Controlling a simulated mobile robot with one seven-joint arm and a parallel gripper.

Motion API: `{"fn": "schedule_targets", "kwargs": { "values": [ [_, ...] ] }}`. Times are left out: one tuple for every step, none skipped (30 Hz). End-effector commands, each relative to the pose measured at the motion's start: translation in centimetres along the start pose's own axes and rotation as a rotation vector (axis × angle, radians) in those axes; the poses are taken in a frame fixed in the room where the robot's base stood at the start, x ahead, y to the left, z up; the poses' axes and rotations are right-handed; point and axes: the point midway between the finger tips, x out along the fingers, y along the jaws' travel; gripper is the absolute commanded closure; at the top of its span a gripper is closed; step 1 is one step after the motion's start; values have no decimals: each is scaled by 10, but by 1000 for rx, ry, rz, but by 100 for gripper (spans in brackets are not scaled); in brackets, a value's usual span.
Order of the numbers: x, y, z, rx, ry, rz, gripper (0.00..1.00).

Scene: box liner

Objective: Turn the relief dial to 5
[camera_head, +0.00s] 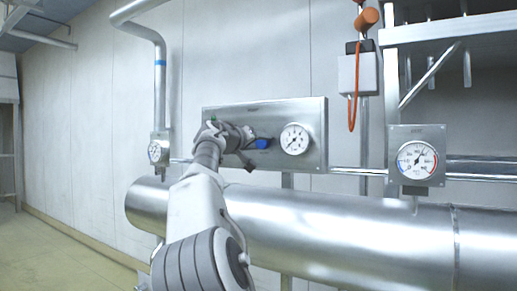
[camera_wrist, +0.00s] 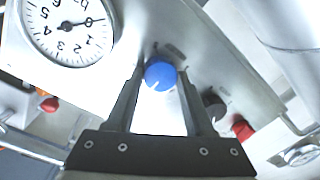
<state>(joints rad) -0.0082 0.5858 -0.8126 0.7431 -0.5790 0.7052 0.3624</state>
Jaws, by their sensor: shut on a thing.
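A blue knob (camera_wrist: 160,76) with a small white mark sits on a metal panel (camera_head: 315,110). It also shows in the head view (camera_head: 262,143), just left of a white round gauge (camera_head: 294,139). My gripper (camera_wrist: 161,74) is shut on the blue knob, with one finger on each side of it. In the wrist view the gauge (camera_wrist: 66,26) appears upside down, and its needle points near 0. The white mark on the knob points towards the lower left there. The scale around the knob is too small to read. In the head view my wrist hides the panel's left part.
A black knob (camera_wrist: 214,105) and a red knob (camera_wrist: 243,128) sit beside my right finger in the wrist view. A large metal pipe (camera_head: 330,230) runs below the panel. Another gauge (camera_head: 417,160) is at the right, and an orange-handled device (camera_head: 357,72) hangs above.

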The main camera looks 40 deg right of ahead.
Motion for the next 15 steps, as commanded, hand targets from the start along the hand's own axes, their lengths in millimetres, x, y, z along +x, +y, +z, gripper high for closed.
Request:
{"fn": "schedule_targets", "kwargs": {
  "values": [
    [0, -1, 2, 45, 5, 0, 100],
    [0, -1, 2, 73, 7, 0, 100],
    [0, -1, 2, 111, 9, 0, 100],
    [0, -1, 2, 139, 10, -1, 100],
    [0, -1, 2, 168, 12, -1, 100],
    [0, -1, 2, 205, 15, -2, 100],
    [0, -1, 2, 234, 17, -2, 100],
    [0, -1, 2, 262, 19, -3, 100],
    [0, -1, 2, 300, 21, -4, 100],
    [0, -1, 2, 328, 23, -4, 100],
    [0, -1, 2, 357, 25, -4, 100],
    [0, -1, 2, 395, 28, -5, 100],
    [0, -1, 2, 424, 29, -5, 100],
    [0, -1, 2, 452, 31, -5, 100],
    [0, 0, 2, 490, 33, -5, 100]
  ]
}}
